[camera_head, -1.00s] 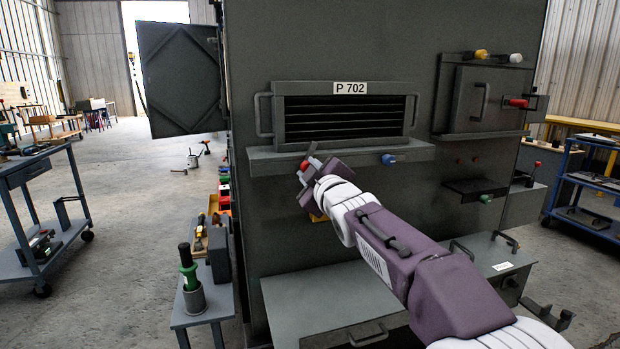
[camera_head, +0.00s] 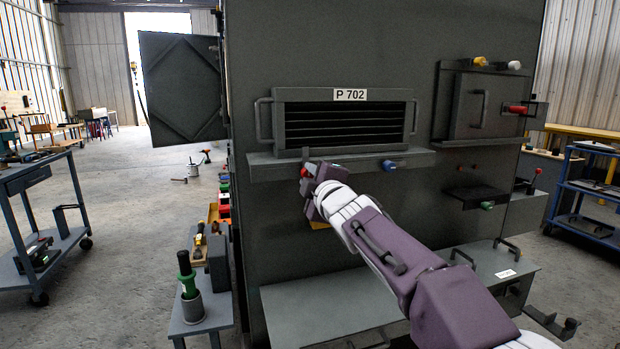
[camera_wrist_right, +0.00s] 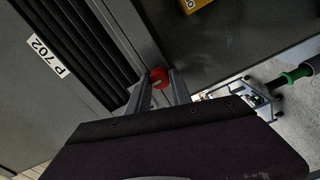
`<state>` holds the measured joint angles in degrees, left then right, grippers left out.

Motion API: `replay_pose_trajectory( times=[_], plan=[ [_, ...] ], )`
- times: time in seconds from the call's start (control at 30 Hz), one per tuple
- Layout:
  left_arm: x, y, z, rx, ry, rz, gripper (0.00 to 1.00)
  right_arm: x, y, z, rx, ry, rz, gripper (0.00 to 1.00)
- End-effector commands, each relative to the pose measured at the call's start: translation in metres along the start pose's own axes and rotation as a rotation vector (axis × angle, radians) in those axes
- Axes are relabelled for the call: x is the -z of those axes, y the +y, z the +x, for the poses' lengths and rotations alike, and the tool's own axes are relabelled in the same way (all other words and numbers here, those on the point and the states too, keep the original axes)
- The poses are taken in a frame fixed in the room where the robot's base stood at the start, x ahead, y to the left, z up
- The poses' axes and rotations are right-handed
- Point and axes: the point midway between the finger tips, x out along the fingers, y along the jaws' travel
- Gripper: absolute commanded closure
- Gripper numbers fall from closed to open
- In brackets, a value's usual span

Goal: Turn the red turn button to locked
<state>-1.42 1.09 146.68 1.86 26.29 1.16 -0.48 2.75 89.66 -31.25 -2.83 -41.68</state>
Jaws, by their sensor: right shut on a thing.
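The red turn button (camera_head: 305,171) sits on the front of the ledge under the vented P 702 panel (camera_head: 345,118), near the ledge's left part. My right gripper (camera_head: 309,172) is shut on it, with the arm reaching in from the lower right. In the right wrist view the red button (camera_wrist_right: 159,77) shows between the tips of my two fingers (camera_wrist_right: 160,88). A pale mark shows on its face; whether it stands at locked cannot be told. My left gripper is not in view.
A blue knob (camera_head: 388,164) sits farther right on the same ledge (camera_head: 410,158). A hatch with yellow, white and red handles (camera_head: 483,100) is at the right. An open dark door (camera_head: 182,86) stands out at the left. A side table with a green-handled tool (camera_head: 187,275) stands lower left.

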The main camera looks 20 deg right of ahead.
Motion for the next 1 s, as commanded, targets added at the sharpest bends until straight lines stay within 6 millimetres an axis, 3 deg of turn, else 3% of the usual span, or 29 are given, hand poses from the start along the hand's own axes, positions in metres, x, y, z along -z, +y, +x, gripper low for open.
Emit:
replay_pose_trajectory(
  times=[0.23,0.27,0.33,0.7,1.0],
  plan=[
    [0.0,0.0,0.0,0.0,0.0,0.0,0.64,0.0,-0.001,0.0,0.002,-0.001,-0.002,1.0],
    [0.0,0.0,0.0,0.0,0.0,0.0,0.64,0.0,-0.001,0.0,0.002,-0.001,-0.002,0.69],
    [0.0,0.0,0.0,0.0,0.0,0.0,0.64,0.0,-0.001,0.0,0.002,-0.001,-0.002,0.52],
    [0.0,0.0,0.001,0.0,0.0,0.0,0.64,0.0,0.0,-0.005,0.0,0.0,0.0,0.52],
    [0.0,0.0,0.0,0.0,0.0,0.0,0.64,0.0,0.001,-0.064,-0.001,0.0,0.0,0.52]
  ],
)
